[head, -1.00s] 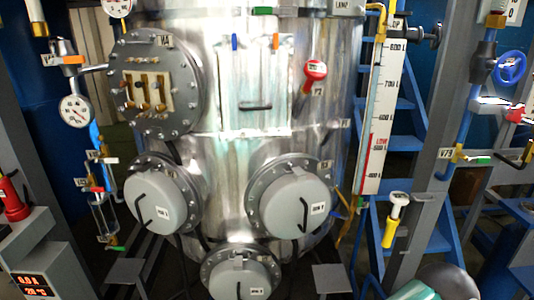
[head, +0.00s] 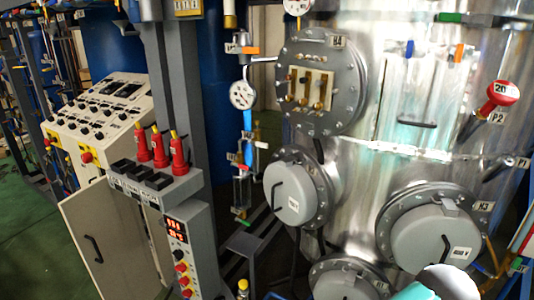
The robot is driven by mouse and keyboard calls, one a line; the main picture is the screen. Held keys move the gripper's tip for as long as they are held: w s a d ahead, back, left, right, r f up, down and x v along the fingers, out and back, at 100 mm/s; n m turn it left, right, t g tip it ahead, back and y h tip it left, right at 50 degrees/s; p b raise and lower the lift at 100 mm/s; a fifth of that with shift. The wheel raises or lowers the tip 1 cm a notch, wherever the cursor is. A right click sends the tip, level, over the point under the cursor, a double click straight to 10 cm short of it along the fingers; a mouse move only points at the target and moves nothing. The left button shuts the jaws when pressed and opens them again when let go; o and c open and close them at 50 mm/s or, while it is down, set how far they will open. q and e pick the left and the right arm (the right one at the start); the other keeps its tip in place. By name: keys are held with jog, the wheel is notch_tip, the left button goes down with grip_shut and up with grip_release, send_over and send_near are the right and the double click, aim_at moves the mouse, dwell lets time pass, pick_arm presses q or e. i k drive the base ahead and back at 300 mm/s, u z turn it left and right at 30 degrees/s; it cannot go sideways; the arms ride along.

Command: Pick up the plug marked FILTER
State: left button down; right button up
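Three red plugs with yellow tips stand upright in a row at the back of a grey ledge (head: 150,192): a left one (head: 141,147), a middle one (head: 159,150) and a right one (head: 179,156). Several black blocks lie in front of them, with small labels along the ledge's front edge. The lettering is too small to read, so I cannot tell which plug is marked FILTER. Neither gripper is in view. A rounded teal and white part of mine shows at the bottom right.
A grey post (head: 179,80) rises behind the ledge. A display box (head: 178,237) with red digits and buttons is below. A sloped control console (head: 98,108) stands left, over a cabinet with a door (head: 98,235). The steel vessel (head: 420,95) fills the right. Green floor shows at far left.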

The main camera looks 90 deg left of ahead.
aim_at(176, 149)
jog(key=u, duration=0.15)
jog(key=i, duration=0.25)
jog(key=u, duration=2.25)
jog(key=i, duration=0.15)
jog(key=u, duration=1.25)
jog(key=k, duration=0.6)
jog(key=u, duration=0.35)
jog(key=i, duration=1.9)
jog(key=z, duration=0.45)
